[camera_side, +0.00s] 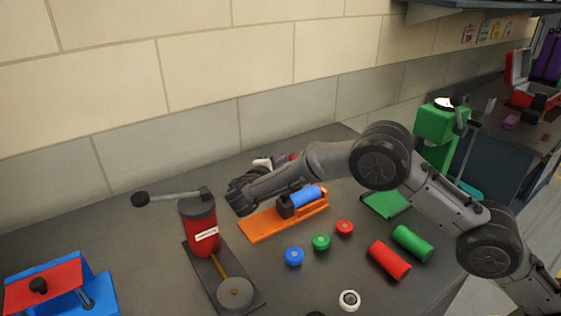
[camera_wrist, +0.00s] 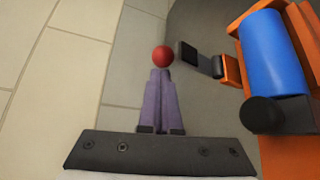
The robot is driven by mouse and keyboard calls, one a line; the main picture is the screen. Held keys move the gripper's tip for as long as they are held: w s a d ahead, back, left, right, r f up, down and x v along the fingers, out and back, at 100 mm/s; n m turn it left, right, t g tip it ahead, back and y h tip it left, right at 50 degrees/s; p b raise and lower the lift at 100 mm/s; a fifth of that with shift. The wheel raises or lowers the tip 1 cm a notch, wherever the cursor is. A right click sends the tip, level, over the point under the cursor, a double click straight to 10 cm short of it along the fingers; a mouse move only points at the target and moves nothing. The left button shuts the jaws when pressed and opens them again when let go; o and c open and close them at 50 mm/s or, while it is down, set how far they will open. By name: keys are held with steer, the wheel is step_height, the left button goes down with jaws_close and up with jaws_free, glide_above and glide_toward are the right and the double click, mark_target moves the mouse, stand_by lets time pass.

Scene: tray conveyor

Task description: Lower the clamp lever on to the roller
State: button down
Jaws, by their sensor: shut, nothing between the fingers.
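The orange clamp base (camera_side: 262,225) lies on the bench in the side view, with the blue roller (camera_side: 306,196) on it. Both also show at the right of the wrist view, the roller (camera_wrist: 272,55) beside its orange frame (camera_wrist: 288,155). A dark lever piece (camera_wrist: 195,58) reaches from an orange bracket toward a red knob (camera_wrist: 162,56), which seems to be the lever's end. My gripper (camera_wrist: 161,75) is shut and empty, its purple fingertips at the red knob; I cannot tell whether they touch. In the side view my forearm hides most of the lever and gripper.
A red cylinder press (camera_side: 203,232) with a long handle stands left of the base. Blue, green and red caps (camera_side: 320,241) and red and green rollers (camera_side: 390,260) lie in front. A blue-red box (camera_side: 60,290) sits at front left. The wall is close behind.

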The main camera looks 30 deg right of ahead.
steer(key=shift+s+r+m+t+h, duration=0.15)
steer(key=shift+s+m+t+h, duration=0.2)
steer(key=shift+s+m, duration=0.25)
stand_by(0.3)
steer(key=s+m+t+h, duration=0.1)
steer(key=s+m, duration=0.1)
steer(key=s, duration=0.1)
steer(key=shift+s, duration=0.4)
steer(key=shift+s+f, duration=0.65)
steer(key=shift+s, duration=0.35)
steer(key=shift+s+f, duration=0.9)
steer(key=shift+f, duration=0.2)
steer(key=shift+f, duration=0.1)
